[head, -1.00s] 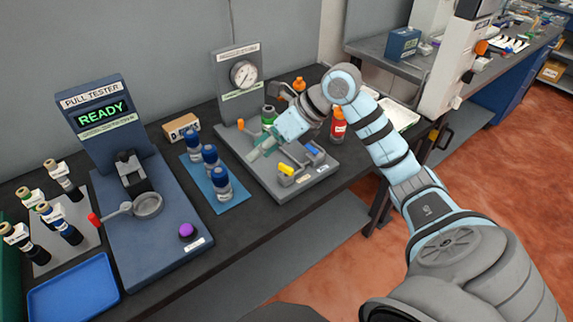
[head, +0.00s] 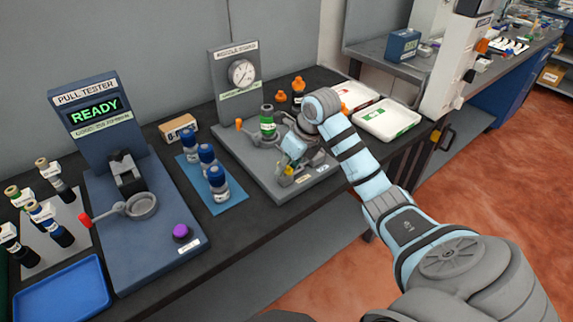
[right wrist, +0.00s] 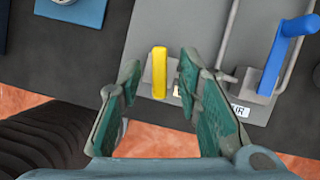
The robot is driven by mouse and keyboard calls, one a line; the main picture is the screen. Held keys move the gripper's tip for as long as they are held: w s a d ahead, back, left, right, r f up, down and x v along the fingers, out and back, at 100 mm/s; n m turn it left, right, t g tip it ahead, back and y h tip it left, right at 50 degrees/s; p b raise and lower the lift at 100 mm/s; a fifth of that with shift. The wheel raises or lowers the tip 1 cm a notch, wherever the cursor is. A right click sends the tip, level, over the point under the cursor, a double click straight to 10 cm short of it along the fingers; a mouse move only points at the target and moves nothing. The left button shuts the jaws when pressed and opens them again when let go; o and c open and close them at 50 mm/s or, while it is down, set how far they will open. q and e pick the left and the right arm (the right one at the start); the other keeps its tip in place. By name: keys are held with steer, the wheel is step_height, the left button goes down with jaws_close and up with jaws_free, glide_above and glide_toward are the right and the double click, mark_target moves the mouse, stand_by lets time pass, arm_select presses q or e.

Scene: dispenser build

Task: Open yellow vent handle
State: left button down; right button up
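The yellow vent handle (right wrist: 159,72) shows in the right wrist view, pointing straight up and down in the picture on the grey plate. In the head view only a bit of yellow (head: 288,170) shows beside my gripper. My right gripper (right wrist: 160,82) is open, with green-padded fingers either side of the handle and a gap on both sides. Whether the tips reach down to its level is hard to tell. My left gripper is not in view.
A blue handle (right wrist: 283,55) stands right of the yellow one, near the right finger. A gauge panel (head: 240,80) rises behind the plate, with a green-labelled bottle (head: 267,122) before it. Blue-capped bottles (head: 206,157) stand on a blue mat to the left.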

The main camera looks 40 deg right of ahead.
jaws_close()
steer(key=shift+n, duration=0.4)
steer(key=n+y, duration=0.1)
steer(key=n, duration=0.1)
steer(key=shift+d+n, duration=0.1)
steer(key=shift+n, duration=0.3)
steer(key=n+y, duration=0.1)
steer(key=n, duration=0.1)
steer(key=n+g, duration=0.1)
steer(key=n, duration=0.1)
steer(key=shift+w+d+n+y+b, duration=0.1)
steer(key=shift+w+n+y+b, duration=0.1)
steer(key=shift+n+y+b, duration=0.15)
steer(key=n+g, duration=0.1)
steer(key=n, duration=0.2)
steer(key=shift+g+y, duration=0.35)
steer(key=shift+g, duration=0.05)
steer(key=shift+w+r+n+g+b, duration=0.15)
steer(key=shift+n+g, duration=0.15)
steer(key=shift+n, duration=0.65)
steer(key=shift+f+n+g+b, duration=0.15)
steer(key=shift+n+g, duration=0.15)
steer(key=shift+n, duration=0.6)
steer(key=shift+r, duration=0.1)
